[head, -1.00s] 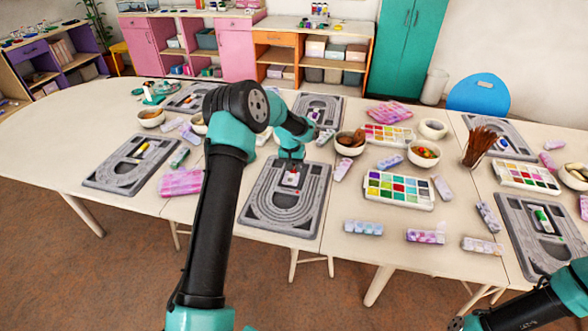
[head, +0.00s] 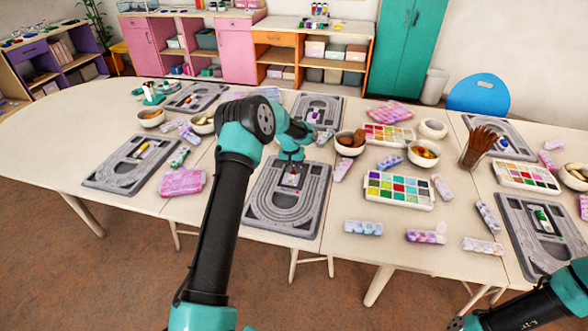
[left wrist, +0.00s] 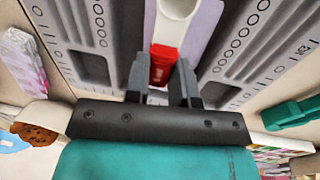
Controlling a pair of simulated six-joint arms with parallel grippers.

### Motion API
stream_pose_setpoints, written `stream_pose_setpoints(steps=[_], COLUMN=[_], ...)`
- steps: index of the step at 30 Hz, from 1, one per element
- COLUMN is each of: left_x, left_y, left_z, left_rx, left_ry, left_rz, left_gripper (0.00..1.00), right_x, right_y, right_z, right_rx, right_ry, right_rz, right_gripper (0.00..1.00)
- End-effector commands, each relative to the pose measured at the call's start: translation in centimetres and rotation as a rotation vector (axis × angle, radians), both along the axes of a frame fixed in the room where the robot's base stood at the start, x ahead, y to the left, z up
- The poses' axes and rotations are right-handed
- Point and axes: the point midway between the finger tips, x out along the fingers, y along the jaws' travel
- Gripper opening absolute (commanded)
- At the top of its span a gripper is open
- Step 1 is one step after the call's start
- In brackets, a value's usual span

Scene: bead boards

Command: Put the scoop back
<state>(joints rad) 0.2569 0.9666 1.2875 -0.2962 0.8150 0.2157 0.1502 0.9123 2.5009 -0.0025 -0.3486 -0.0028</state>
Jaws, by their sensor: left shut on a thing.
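The scoop (left wrist: 165,55) has a red part between my left fingers and a pale hollow part pointing away from me in the left wrist view. My left gripper (left wrist: 161,82) is shut on the red part. In the head view this gripper (head: 292,168) is low over the upper middle of a grey bead board (head: 287,214), with a small bit of red below it. The board's grooves and recesses also show in the left wrist view (left wrist: 75,40). I cannot tell whether the scoop touches the board. Of my right arm, only links show at the lower right.
A bowl (head: 350,150) and a paint tray (head: 398,204) stand right of the board. A cup of brown sticks (head: 479,146) stands farther right.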

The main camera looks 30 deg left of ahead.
Motion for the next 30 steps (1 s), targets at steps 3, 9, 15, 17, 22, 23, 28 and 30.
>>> stream_pose_setpoints(steps=[3, 9, 15, 17, 22, 23, 28, 30], left_x=[0.0, 0.0, 0.0, 0.0, 0.0, 0.0, 0.0, 0.0], left_y=[0.0, 0.0, 0.0, 0.0, 0.0, 0.0, 0.0, 0.0], left_z=[-0.1, -0.2, -0.7, -0.8, -1.2, -1.3, -1.3, -1.3], left_rx=[0.000, 0.000, 0.000, 0.000, 0.000, 0.000, 0.000, 0.000], left_ry=[-0.001, 0.000, 0.001, 0.001, 0.001, 0.000, 0.000, 0.000], left_rz=[0.000, 0.000, 0.000, 0.000, 0.000, 0.000, 0.000, 0.000], left_gripper=[0.02, 0.02, 0.02, 0.02, 0.02, 0.02, 0.36, 0.42], right_x=[0.0, 0.0, 0.0, 0.0, 0.0, 0.0, 0.0, 0.0], right_y=[0.0, 0.0, 0.0, 0.0, 0.0, 0.0, 0.0, 0.0], right_z=[0.0, 0.0, 0.0, 0.0, 0.0, 0.0, 0.0, 0.0], right_rx=[0.000, 0.000, 0.000, 0.000, 0.000, 0.000, 0.000, 0.000], right_ry=[0.000, 0.000, 0.000, 0.000, 0.000, 0.000, 0.000, 0.000], right_rz=[0.000, 0.000, 0.000, 0.000, 0.000, 0.000, 0.000, 0.000], right_gripper=[0.43, 0.43, 0.43, 0.43, 0.43, 0.43, 0.43, 0.43])
